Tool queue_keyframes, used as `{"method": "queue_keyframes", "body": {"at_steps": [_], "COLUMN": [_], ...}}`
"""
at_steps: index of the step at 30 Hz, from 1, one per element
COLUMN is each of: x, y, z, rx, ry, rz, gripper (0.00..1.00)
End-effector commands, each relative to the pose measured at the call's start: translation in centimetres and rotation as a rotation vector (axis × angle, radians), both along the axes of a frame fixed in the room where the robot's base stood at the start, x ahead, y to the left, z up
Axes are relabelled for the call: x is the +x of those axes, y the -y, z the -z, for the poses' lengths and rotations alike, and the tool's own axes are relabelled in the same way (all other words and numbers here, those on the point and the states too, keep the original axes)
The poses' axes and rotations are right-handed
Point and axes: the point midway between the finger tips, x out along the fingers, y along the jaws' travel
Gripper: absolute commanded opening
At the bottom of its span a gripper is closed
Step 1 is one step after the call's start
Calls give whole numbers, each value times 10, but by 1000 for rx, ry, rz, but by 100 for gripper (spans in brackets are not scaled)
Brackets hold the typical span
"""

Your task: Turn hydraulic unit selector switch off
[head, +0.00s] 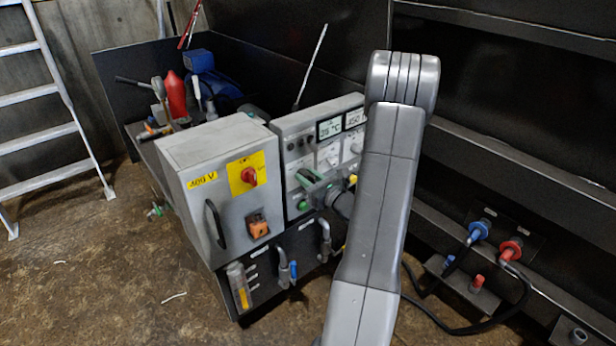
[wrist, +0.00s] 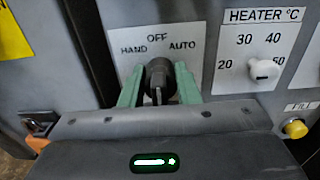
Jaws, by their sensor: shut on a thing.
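The hydraulic unit (head: 215,155) is a grey cabinet with an instrument panel on its right side. In the wrist view, the black selector switch (wrist: 158,79) sits on a white plate (wrist: 192,38) marked HAND, OFF and AUTO. The knob looks roughly upright under OFF, but its exact pointer direction is hard to read. My gripper (wrist: 158,70) has its green fingers shut on the knob, one on each side. In the head view, my gripper (head: 311,187) is at the panel front, and the switch cannot be made out there.
A heater dial (wrist: 264,70) and a yellow fill button (wrist: 295,129) are right of the switch. A red switch (head: 249,176) and a black handle (head: 214,222) are on the cabinet front. A ladder (head: 50,90) stands left. The floor in front is mostly clear.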

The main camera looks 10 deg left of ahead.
Motion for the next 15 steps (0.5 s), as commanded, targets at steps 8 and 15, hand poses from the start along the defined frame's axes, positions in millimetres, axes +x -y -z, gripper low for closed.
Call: {"method": "queue_keyframes", "body": {"at_steps": [8,15], "x": [0,-5], "y": [0,8], "z": [1,0], "rx": [-1,-1], "ry": [-1,-1], "rz": [0,3], "gripper": [34,34]}}
